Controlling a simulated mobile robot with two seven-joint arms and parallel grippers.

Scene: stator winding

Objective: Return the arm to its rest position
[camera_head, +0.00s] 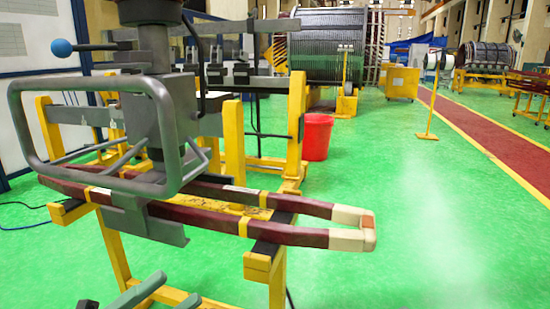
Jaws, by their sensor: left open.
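My left gripper (172,288) shows at the bottom edge, left of the middle. Only its grey-green fingers are in view; they are apart with nothing seen between them. The rest of my left arm is cut off by the frame. A long dark red coil (205,216) with cream-wrapped ends lies across a yellow stand (115,246), above and beyond the gripper. The gripper looks apart from the coil. My right gripper is not in view.
A grey machine head with a looped handle (97,186) stands over the coil. A red bucket (317,137) is behind the stand. A large wound stator (325,40) stands farther back. The green floor (430,230) at right is clear.

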